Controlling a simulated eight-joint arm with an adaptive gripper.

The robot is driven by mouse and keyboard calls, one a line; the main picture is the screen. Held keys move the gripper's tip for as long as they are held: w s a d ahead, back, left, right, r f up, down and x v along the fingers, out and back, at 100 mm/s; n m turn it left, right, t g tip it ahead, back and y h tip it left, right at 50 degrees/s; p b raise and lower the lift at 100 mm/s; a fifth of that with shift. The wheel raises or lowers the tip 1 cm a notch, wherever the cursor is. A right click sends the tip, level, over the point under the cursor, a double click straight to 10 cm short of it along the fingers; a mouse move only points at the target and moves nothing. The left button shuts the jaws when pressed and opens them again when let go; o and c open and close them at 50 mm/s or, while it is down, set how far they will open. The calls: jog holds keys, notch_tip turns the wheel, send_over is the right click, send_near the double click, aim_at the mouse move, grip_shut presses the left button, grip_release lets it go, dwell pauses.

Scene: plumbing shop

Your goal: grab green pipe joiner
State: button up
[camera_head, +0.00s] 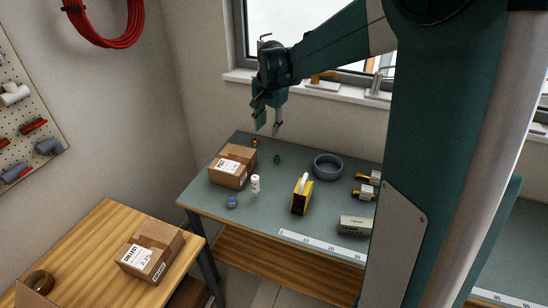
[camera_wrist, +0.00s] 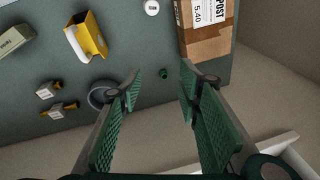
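The green pipe joiner (camera_head: 277,158) is a small dark green piece on the far part of the grey-green table, right of the cardboard box. My gripper (camera_head: 266,124) hangs above the far side of the table, clear of the joiner. In the wrist view my gripper (camera_wrist: 160,88) is open, with two green ribbed pads wide apart and nothing between them.
A cardboard box (camera_head: 232,167) and a grey bowl (camera_head: 328,166) stand on either side of the joiner. The wall and window sill (camera_head: 310,89) are behind.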

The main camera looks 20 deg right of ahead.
jog(key=w+d+f+m+g, duration=0.1)
jog(key=w+d+f+m, duration=0.15)
jog(key=w+f, duration=0.25)
jog(key=w+d+f+m, duration=0.1)
jog(key=w+d+f, duration=0.2)
jog(key=w+f, duration=0.15)
jog(key=m+g, duration=0.2)
jog(key=m, duration=0.2)
send_over(277, 156)
jog(key=s, duration=0.1)
notch_tip(277, 156, down, 14)
jog(key=shift+a+f+n+b, duration=0.1)
jog(key=shift+f+n+b, duration=0.1)
jog(key=shift+n+b, duration=0.1)
jog(key=shift+f, duration=0.1)
jog(key=shift+f, duration=1.2)
jog(key=shift+f, duration=2.6)
jog(key=c, duration=0.7)
